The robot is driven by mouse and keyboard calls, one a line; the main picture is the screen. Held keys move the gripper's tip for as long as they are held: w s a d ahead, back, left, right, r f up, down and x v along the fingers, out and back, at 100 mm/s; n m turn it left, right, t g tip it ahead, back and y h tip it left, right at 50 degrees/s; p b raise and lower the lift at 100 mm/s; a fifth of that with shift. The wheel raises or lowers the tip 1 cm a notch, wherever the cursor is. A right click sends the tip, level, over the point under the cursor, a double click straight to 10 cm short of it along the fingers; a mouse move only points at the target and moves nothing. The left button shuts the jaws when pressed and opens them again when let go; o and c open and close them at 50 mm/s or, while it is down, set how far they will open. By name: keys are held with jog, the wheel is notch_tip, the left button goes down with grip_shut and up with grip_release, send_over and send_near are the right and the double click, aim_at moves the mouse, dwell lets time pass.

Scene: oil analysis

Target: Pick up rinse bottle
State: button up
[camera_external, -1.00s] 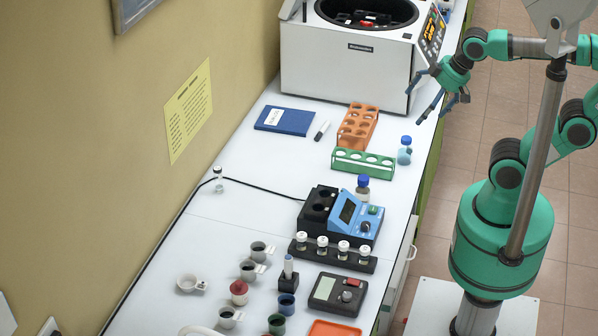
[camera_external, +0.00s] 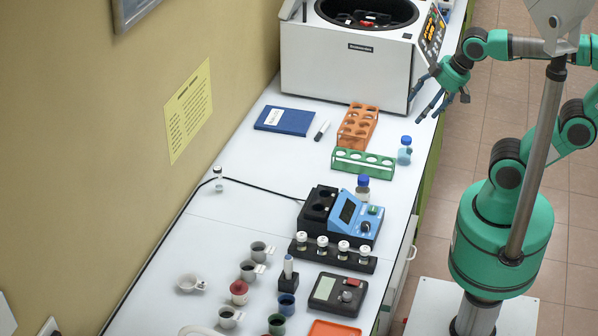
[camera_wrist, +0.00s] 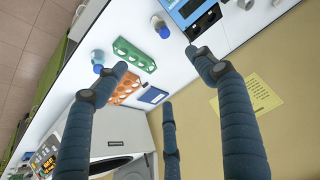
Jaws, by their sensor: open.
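Two blue-capped bottles stand upright on the white bench, and I cannot tell which is the rinse bottle. One, with a pale blue body (camera_external: 404,156), is near the bench's right edge beside the green rack; it also shows in the wrist view (camera_wrist: 97,57). The other, a clear bottle (camera_external: 362,194), stands behind the blue meter; in the wrist view its cap (camera_wrist: 163,32) shows. My gripper (camera_external: 421,110) is open and empty, with its dark fingers spread over the bench edge near the white machine. It is apart from both bottles. In the wrist view the fingers (camera_wrist: 160,72) frame the bench.
The green rack (camera_external: 364,163) and orange rack (camera_external: 357,126) are left of the pale bottle. The white machine (camera_external: 345,67) stands at the back. A blue meter (camera_external: 354,217) and vial rack (camera_external: 333,255) are nearer. The left bench strip is mostly clear.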

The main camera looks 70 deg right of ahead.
dwell(0.3)
jog(key=n+g+p, duration=0.4)
jog(key=g+p, duration=0.1)
send_over(408, 138)
jog(key=f, duration=2.1)
jog(key=shift+w+a, duration=0.2)
jog(key=shift+a, duration=0.05)
jog(key=shift+s+d+f+g, duration=0.15)
jog(key=shift+d+f+g, duration=0.1)
jog(key=shift+f+g, duration=0.1)
jog(key=shift+f+b, duration=0.8)
jog(key=shift+f, duration=3.45)
